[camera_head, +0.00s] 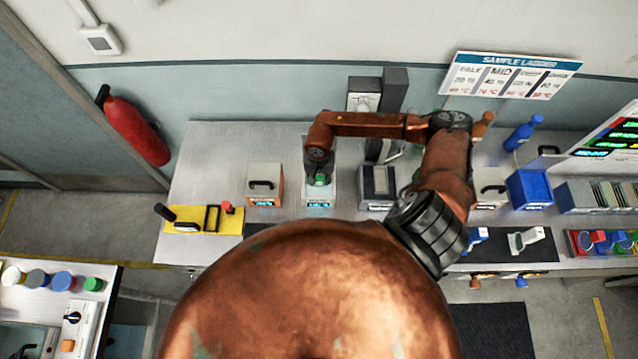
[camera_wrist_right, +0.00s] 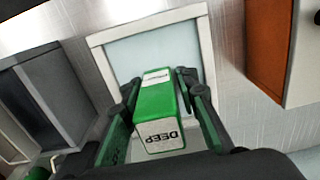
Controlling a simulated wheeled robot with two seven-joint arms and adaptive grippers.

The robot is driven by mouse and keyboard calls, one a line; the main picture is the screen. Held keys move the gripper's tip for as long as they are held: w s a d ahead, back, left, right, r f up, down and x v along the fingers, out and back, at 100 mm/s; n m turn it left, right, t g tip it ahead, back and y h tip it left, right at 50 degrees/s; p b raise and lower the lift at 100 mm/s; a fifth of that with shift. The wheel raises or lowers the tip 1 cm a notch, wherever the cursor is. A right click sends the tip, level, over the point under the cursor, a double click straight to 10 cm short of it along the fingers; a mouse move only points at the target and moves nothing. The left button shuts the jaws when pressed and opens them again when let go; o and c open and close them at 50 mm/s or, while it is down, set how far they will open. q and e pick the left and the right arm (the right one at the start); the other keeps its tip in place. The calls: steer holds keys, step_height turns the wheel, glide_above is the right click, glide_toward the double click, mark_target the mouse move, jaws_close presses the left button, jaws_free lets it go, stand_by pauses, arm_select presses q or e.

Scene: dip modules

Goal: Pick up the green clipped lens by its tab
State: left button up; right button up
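The green clipped lens shows in the right wrist view as a green block (camera_wrist_right: 157,103) with a white "DEEP" label on its near end. Lens glass is not visible. My left gripper is not in view.
On the bench (camera_head: 215,150), an orange-sided box (camera_head: 264,184) stands left of the gripper and a grey box (camera_head: 377,186) right of it. A tall dark grey post (camera_head: 394,90) stands behind. A yellow tray (camera_head: 190,226) and a blue bin (camera_head: 530,189) are farther away.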

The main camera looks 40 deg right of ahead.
jaws_close()
stand_by(0.3)
